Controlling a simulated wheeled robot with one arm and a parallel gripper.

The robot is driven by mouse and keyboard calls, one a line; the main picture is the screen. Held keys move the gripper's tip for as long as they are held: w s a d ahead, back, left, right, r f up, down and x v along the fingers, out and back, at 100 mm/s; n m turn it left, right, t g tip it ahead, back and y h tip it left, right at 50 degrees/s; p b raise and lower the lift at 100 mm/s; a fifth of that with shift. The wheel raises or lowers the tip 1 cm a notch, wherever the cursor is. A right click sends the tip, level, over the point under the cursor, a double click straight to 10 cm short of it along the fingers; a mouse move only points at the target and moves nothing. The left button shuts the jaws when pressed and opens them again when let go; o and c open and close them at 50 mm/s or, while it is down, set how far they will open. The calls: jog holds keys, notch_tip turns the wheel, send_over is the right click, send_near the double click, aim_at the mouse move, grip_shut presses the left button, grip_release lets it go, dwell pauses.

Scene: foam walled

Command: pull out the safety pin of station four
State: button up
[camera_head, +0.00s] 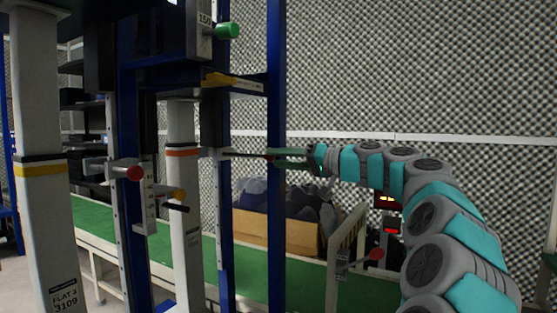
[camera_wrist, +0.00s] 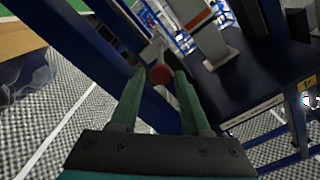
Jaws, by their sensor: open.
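A safety pin with a round red knob (camera_wrist: 160,74) and a pale shaft sits in the wrist view, on the frame beyond my gripper (camera_wrist: 161,78). The green fingers are open, one on each side of the knob, with a gap on both sides; the knob is around the level of the fingertips. In the head view my gripper (camera_head: 278,158) reaches left to the blue upright, and the knob there is small and partly hidden. I cannot read a station number at this pin.
A blue upright (camera_head: 276,90) stands close to my fingers. A cardboard box (camera_head: 262,229) with dark contents stands behind, near a green conveyor (camera_head: 255,279).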

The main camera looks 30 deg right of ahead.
jog(key=v, duration=0.7)
jog(key=shift+b, duration=0.3)
jog(key=a+f+n+g+y, duration=0.1)
jog(key=a+f+g, duration=0.25)
jog(key=a, duration=0.55)
jog(key=a+f+n+g, duration=0.15)
jog(key=a+f, duration=0.25)
jog(key=a, duration=0.4)
jog(key=s+a+f+g+h, duration=0.1)
jog(key=s+a+f+g, duration=0.25)
jog(key=a+f, duration=0.4)
jog(key=s+a+f+g+h, duration=0.1)
jog(key=s+a+f+g, duration=0.25)
jog(key=a+f, duration=0.4)
jog(key=s+a+f+g+h, duration=0.3)
jog(key=s+f, duration=0.8)
jog(key=s, duration=0.2)
jog(key=s+d+f+g+h, duration=0.1)
jog(key=s+d+f+h, duration=0.1)
jog(key=s+f, duration=0.3)
jog(key=s+d+f+g+h, duration=0.1)
jog(key=s+d+f+h, duration=0.2)
jog(key=s, duration=0.6)
notch_tip(320, 180, down, 3)
jog(key=shift+s+d+r, duration=0.15)
jog(key=shift+s+d, duration=0.05)
jog(key=shift+d, duration=0.55)
